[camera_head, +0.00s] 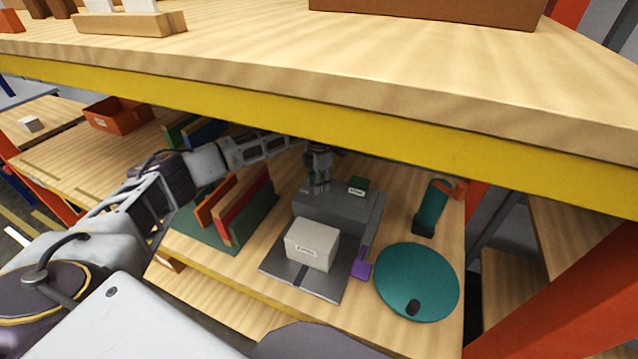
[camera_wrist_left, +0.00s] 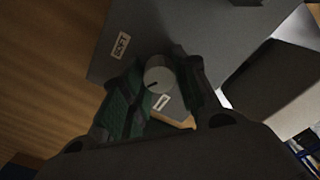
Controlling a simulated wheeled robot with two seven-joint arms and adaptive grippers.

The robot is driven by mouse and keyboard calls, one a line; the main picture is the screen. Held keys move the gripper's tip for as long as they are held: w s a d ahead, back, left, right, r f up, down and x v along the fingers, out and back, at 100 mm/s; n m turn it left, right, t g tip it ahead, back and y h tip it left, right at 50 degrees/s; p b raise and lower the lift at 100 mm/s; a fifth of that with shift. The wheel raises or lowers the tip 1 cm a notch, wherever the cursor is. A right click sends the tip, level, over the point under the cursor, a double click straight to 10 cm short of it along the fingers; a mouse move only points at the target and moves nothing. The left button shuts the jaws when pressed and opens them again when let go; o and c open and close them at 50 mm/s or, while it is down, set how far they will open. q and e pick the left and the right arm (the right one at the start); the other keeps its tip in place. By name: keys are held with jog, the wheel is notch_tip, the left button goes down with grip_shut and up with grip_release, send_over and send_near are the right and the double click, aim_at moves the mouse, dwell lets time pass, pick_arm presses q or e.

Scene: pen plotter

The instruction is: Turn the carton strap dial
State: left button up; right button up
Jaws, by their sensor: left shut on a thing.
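The carton strap machine is a grey block (camera_head: 355,212) on the lower shelf, with a pale labelled carton (camera_head: 312,244) on its front plate. Its strap dial (camera_wrist_left: 156,76) is a round grey knob with a dark pointer line, on the machine's face in the left wrist view. A white label (camera_wrist_left: 120,45) seems to read SOFT; a second label (camera_wrist_left: 162,102) is too small to read. My left gripper (camera_head: 319,186) reaches down at the machine's back left corner. Its fingers (camera_wrist_left: 163,72) are shut on the dial, one on each side. The dial is hidden in the head view.
A yellow-edged upper shelf (camera_head: 300,97) hangs close above my left arm. A green rack with upright coloured boards (camera_head: 235,212) stands left of the machine. A purple piece (camera_head: 361,265), a teal disc (camera_head: 415,280) and a teal-and-black tool (camera_head: 431,208) are to the right.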

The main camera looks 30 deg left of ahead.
pick_arm(q)
jog(key=o, duration=0.6)
jog(key=shift+w+r, duration=0.1)
jog(key=shift+r, duration=0.05)
jog(key=o, duration=0.4)
jog(key=shift+r, duration=0.6)
notch_tip(320, 180, up, 11)
jog(key=shift+f, duration=0.15)
pick_arm(e)
jog(key=shift+w+a, duration=0.15)
jog(key=shift+a, duration=0.25)
pick_arm(q)
jog(key=shift+f, duration=0.1)
